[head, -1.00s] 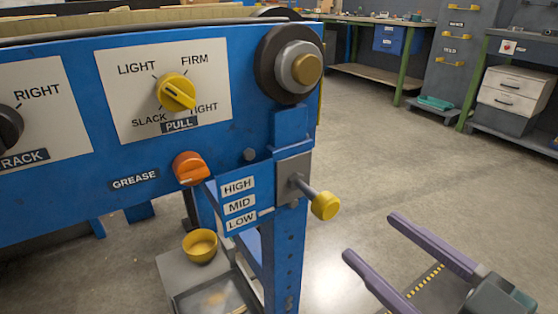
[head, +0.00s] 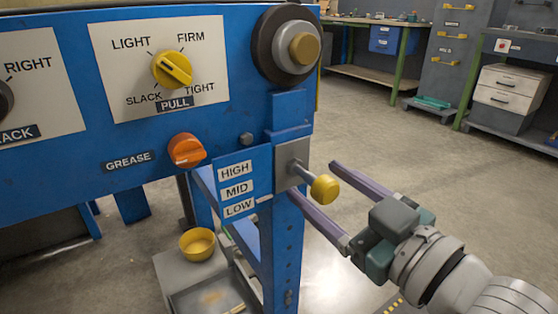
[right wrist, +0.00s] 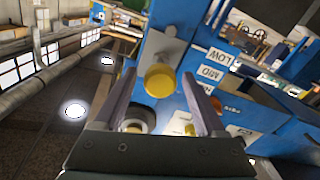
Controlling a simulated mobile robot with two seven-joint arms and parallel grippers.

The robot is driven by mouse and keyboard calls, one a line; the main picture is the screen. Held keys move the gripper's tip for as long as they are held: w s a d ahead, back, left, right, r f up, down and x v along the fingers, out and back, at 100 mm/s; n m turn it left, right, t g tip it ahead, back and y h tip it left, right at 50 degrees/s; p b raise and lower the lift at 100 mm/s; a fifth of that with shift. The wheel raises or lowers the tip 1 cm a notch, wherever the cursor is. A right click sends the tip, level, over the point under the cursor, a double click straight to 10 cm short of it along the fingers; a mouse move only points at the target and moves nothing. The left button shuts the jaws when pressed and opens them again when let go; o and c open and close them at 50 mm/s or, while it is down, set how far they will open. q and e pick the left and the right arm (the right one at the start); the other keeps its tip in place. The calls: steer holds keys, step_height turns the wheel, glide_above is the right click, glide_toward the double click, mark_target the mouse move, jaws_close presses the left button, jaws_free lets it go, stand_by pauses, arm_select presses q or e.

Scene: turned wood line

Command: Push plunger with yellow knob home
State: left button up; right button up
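The plunger is a short metal rod ending in a round yellow knob (head: 324,188). The rod sticks out of a grey plate (head: 292,163) on the blue machine's post, beside the HIGH, MID and LOW labels. A length of rod shows between plate and knob. My right gripper (head: 312,179) is open and empty, its purple fingers spread to either side of the knob. In the right wrist view the yellow knob (right wrist: 160,80) shows between the fingertips (right wrist: 159,76), with a gap on both sides; whether it is at their depth I cannot tell. My left gripper is out of view.
On the blue panel are a yellow PULL dial (head: 172,70), an orange GREASE knob (head: 186,150) and a large round hub (head: 303,48). A yellow bowl (head: 197,244) stands below. The floor right of the post is open, with benches and drawers farther back.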

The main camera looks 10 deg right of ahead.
jaws_close()
stand_by(0.3)
stand_by(0.9)
